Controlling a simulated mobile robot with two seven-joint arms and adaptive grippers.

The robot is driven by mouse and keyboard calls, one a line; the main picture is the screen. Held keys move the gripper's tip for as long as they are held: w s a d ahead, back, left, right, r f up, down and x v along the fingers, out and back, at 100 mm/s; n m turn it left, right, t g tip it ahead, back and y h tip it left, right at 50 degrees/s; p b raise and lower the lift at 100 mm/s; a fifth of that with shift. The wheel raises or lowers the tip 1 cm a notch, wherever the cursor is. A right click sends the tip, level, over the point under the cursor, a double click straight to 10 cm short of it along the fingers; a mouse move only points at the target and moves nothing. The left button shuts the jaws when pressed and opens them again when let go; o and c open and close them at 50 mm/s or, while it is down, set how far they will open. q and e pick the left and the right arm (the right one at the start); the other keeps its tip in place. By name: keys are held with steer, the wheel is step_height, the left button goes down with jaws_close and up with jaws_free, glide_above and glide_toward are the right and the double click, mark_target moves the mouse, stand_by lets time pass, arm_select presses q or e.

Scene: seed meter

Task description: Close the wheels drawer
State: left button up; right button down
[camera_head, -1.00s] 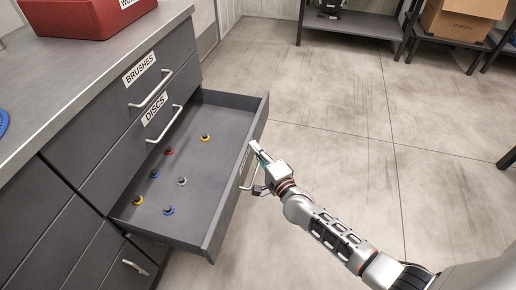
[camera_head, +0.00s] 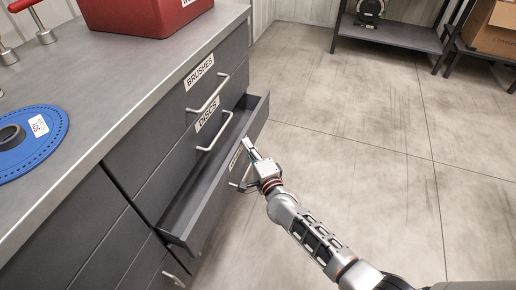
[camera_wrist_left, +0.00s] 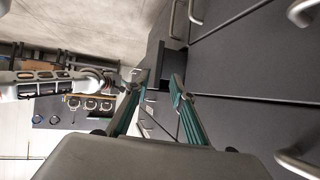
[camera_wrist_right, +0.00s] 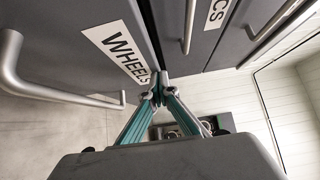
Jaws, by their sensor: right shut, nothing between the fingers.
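The wheels drawer (camera_head: 212,217) is the grey drawer below the one labelled DISCS, and it stands part-way open. Its inside shows only as a narrow dark strip, and no wheels can be seen in it. My right gripper (camera_head: 250,149) is at the upper edge of the drawer's front, fingers together and empty. In the right wrist view the shut fingertips (camera_wrist_right: 160,88) are at the end of the WHEELS label (camera_wrist_right: 122,55), beside the drawer's bar handle (camera_wrist_right: 60,95). My left gripper (camera_wrist_left: 159,81) shows only in its own wrist view, fingers apart and empty.
The BRUSHES drawer (camera_head: 175,117) and DISCS drawer (camera_head: 170,177) above are shut. The counter (camera_head: 85,105) holds a red box (camera_head: 145,12) and a blue disc (camera_head: 45,150). The floor (camera_head: 350,150) to the right is clear. Shelving (camera_head: 395,32) stands at the back.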

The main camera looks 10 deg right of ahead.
mark_target(238, 147)
steer(key=w+a, duration=0.2)
steer(key=a, duration=0.1)
steer(key=shift+f+b, duration=0.2)
steer(key=shift+b, duration=0.1)
arm_select(q)
steer(key=shift+w+d+r+t, duration=0.3)
steer(key=shift+w+d+r, duration=0.2)
steer(key=shift+r, duration=0.25)
arm_select(e)
steer(key=shift+w+a+r, duration=0.2)
steer(key=shift+w+a, duration=0.15)
steer(key=shift+a, duration=0.1)
arm_select(q)
steer(key=shift+a+f, duration=0.1)
steer(key=shift+a, duration=0.05)
